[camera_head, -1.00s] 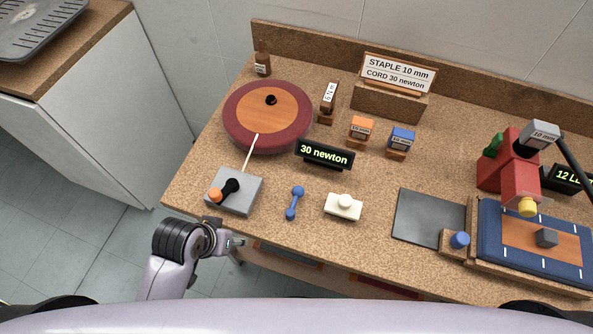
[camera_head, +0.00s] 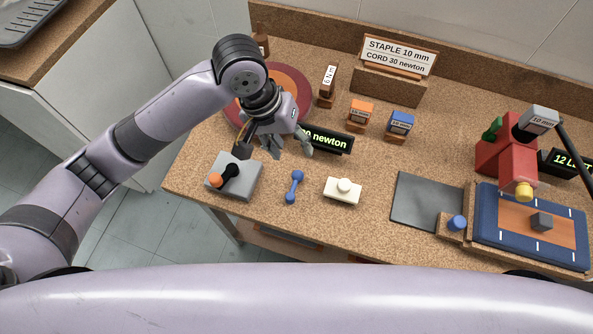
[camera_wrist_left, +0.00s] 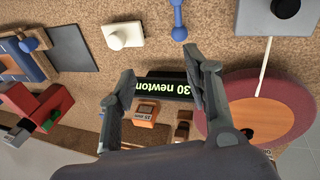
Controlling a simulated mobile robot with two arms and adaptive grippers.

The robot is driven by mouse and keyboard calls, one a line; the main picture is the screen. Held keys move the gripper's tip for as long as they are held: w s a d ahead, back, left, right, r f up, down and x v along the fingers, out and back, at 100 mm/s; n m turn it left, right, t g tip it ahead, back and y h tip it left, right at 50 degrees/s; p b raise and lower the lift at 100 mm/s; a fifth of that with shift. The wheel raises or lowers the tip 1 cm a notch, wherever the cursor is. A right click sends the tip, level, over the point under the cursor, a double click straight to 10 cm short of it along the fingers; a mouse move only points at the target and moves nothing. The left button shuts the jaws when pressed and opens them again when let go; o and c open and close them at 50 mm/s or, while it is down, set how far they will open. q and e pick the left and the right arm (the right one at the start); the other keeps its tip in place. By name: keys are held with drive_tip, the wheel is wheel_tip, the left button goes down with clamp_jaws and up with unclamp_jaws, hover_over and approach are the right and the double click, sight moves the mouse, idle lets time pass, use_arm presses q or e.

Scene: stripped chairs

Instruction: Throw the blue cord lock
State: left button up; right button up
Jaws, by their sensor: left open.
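A small blue dumbbell-shaped piece (camera_head: 294,187) lies at the front of the bench, between a grey lever box and a white button block. It also shows at the top of the left wrist view (camera_wrist_left: 179,20). A blue knob (camera_head: 457,223) stands on a small wooden block beside the dark pad. I cannot tell for sure which blue piece is the cord lock. My left gripper (camera_head: 274,148) is open and empty above the bench, behind the blue dumbbell piece and apart from it. In the left wrist view its fingers (camera_wrist_left: 163,64) frame the "30 newton" display. My right gripper is out of view.
The lever box (camera_head: 233,176) and red-rimmed disc (camera_head: 302,80) are close to my left gripper. The "30 newton" display (camera_head: 330,140) is partly hidden by it. The white button block (camera_head: 342,191) is right of the blue piece. A red stapler-like device (camera_head: 497,158) stands right.

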sight(296, 173)
use_arm(q)
drive_tip(key=shift+n+y, duration=0.6)
drive_tip(key=f, duration=0.5)
drive_tip(key=f+p, duration=0.1)
drive_tip(key=f, duration=0.4)
drive_tip(key=w+d+f, duration=0.1)
drive_tip(key=f, duration=0.4)
drive_tip(key=shift+d+f+p, duration=0.1)
drive_tip(key=shift+f+p, duration=0.1)
drive_tip(key=shift+p, duration=0.1)
clamp_jaws()
drive_tip(key=shift+w, duration=0.1)
